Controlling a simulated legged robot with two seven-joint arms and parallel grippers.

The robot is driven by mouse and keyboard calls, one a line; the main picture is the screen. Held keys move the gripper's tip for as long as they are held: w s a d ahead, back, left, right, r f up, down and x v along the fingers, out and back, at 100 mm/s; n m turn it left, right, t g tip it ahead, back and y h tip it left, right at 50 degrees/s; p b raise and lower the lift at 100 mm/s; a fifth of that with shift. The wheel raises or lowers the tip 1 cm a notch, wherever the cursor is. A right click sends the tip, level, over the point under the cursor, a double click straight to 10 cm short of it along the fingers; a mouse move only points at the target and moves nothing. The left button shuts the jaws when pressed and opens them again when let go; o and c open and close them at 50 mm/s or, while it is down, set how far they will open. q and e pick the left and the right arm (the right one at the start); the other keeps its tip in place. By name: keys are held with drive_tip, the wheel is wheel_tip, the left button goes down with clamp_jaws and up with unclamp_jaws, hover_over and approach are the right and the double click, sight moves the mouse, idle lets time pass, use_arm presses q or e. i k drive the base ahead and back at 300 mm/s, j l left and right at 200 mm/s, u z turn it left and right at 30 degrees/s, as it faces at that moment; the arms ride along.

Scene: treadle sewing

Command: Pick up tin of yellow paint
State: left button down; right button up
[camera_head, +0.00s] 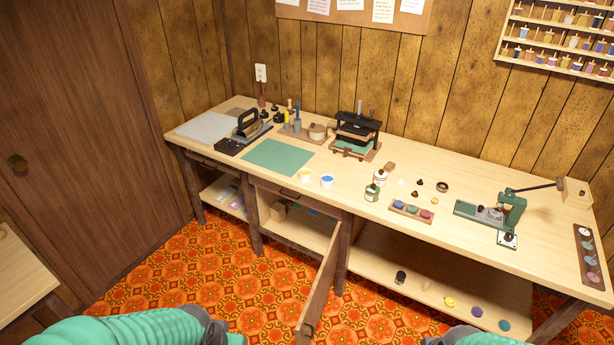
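A small white tin with yellow paint (305,175) stands near the front edge of the long workbench (345,190), to the right of the green mat. A similar tin with blue paint (328,181) stands just right of it. My teal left arm comes in at the bottom left and ends in a dark grey part at the bottom edge. A bit of my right arm shows at the bottom right of centre. The fingers of both grippers are out of view. Neither arm is near the tins.
A cabinet door (320,285) below the bench stands open towards me. A green mat (277,157), a black press (356,135), bottles (380,178) and a green hand machine (510,208) are on the bench. The bench top around the tins is mostly clear.

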sight(305, 175)
drive_tip(key=i+j, duration=0.15)
drive_tip(key=j, duration=0.2)
drive_tip(key=i+j+z, duration=0.15)
drive_tip(key=j, duration=0.25)
drive_tip(key=i+j, duration=0.1)
drive_tip(key=j, duration=0.25)
drive_tip(key=i+j+z, duration=0.1)
drive_tip(key=j, duration=0.3)
drive_tip(key=i+j+z, duration=0.1)
drive_tip(key=j, duration=0.3)
drive_tip(key=i+j+z, duration=0.2)
drive_tip(key=i+j, duration=0.15)
drive_tip(key=i, duration=0.35)
drive_tip(key=i+j+z, duration=0.15)
drive_tip(key=i+j, duration=0.25)
drive_tip(key=i, duration=0.3)
drive_tip(key=i+j+z, duration=0.2)
drive_tip(key=i+j, duration=0.35)
drive_tip(key=i, duration=0.1)
